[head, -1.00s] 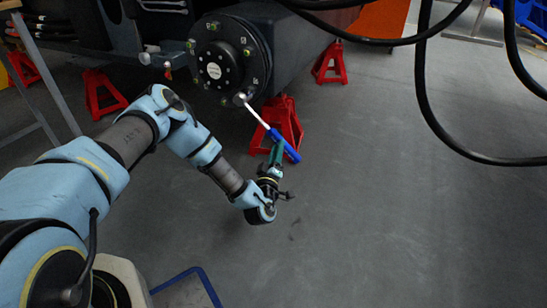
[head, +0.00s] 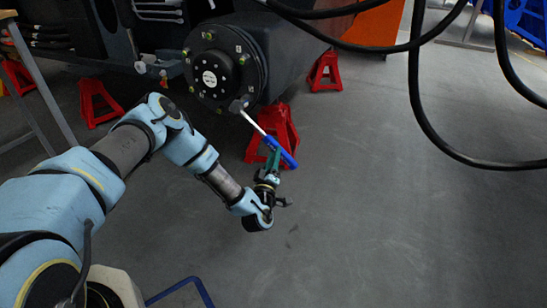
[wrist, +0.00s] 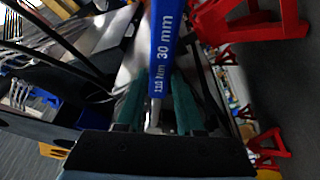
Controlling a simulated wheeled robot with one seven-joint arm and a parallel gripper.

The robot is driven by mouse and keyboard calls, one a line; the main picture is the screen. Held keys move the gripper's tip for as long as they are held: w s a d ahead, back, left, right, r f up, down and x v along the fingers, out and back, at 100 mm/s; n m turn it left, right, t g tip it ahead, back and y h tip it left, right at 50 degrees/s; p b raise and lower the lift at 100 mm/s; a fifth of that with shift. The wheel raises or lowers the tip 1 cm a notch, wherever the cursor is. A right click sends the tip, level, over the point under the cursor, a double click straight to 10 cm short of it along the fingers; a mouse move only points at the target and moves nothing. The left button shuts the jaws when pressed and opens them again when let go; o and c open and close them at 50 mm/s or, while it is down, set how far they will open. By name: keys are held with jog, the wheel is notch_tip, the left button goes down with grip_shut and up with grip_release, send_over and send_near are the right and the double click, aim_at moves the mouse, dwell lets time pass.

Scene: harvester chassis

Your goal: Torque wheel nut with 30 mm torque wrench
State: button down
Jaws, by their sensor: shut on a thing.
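The torque wrench has a blue handle (head: 281,151) and a bright shaft that runs up and left to the lower edge of the wheel hub (head: 213,70). Its head is at a wheel nut (head: 238,104) low on the hub; I cannot tell how fully it sits on the nut. My gripper (head: 273,160) is shut on the blue handle, below and right of the hub. In the wrist view the handle (wrist: 165,50) reads "30 mm" and "110 Nm" and stands between my green fingers (wrist: 158,105). Several other nuts show around the hub's rim.
A red jack stand (head: 272,130) is close behind the wrench. Other red stands (head: 324,72) (head: 99,97) are under the chassis. Black cables (head: 418,95) hang at the right. The grey floor at lower right is clear.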

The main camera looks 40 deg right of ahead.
jog(key=shift+w+d+r+b, duration=0.1)
jog(key=shift+w+d+b, duration=0.25)
jog(key=shift+d, duration=0.3)
jog(key=shift+w+d+b, duration=0.2)
jog(key=shift+w+d, duration=0.2)
jog(key=shift+d, duration=0.25)
jog(key=shift+w+a+f+m+h+b, duration=0.15)
jog(key=shift+w+a+f+m+b, duration=0.1)
jog(key=shift+w+f+m+b, duration=0.25)
jog(key=shift+w+a+f+m+h+b, duration=0.15)
jog(key=shift+w+a+f+m+b, duration=0.1)
jog(key=shift+w+f+m, duration=0.25)
jog(key=shift+f, duration=0.15)
jog(key=shift+w+a+f+m+g+h+b, duration=0.15)
jog(key=shift+w+a+f+m+h+b, duration=0.15)
jog(key=shift+w+f+m, duration=0.25)
jog(key=shift+w+a+f+m+g+h+b, duration=0.2)
jog(key=shift+w+a+f+m+b, duration=0.15)
jog(key=shift+m, duration=0.3)
jog(key=shift+w, duration=0.1)
jog(key=shift+w+a+f+m+g+h+b, duration=0.15)
jog(key=shift+w+a+f+m+b, duration=0.2)
jog(key=shift+w+m, duration=0.2)
jog(key=shift+w+a+f+m+g+h+b, duration=0.1)
jog(key=shift+w+a+f+m+h+b, duration=0.1)
jog(key=shift+w+f+m+b, duration=0.25)
